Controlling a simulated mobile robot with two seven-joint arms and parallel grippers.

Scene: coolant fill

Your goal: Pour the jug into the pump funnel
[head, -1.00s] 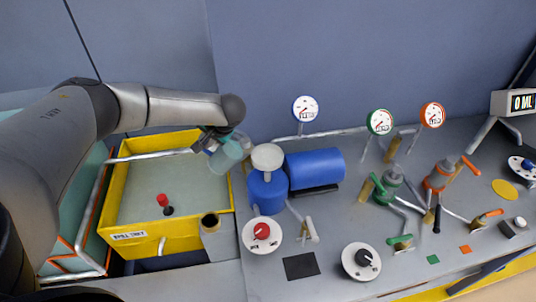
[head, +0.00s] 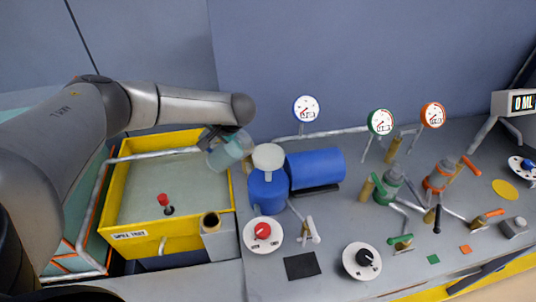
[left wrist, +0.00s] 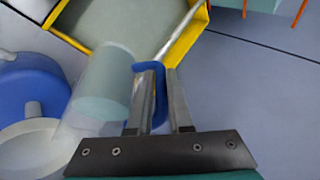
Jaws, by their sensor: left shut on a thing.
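The translucent teal jug (head: 228,152) is in the air above the right edge of the yellow tray, tilted with one end towards the funnel. My left gripper (head: 208,138) is shut on its blue handle, which shows between the fingers (left wrist: 160,80) in the left wrist view beside the jug body (left wrist: 105,82). The pale funnel (head: 268,156) sits on top of the blue pump (head: 266,190), just right of the jug. In the left wrist view the funnel (left wrist: 28,148) is at lower left. No stream of liquid shows. My right gripper is not in view.
The yellow spill tray (head: 145,245) lies below the jug, with a red-topped knob (head: 164,200) in it. A blue motor cylinder (head: 315,168) and a blue-rimmed gauge (head: 306,108) stand right of the funnel. A display (head: 522,102) at far right reads 0 ML.

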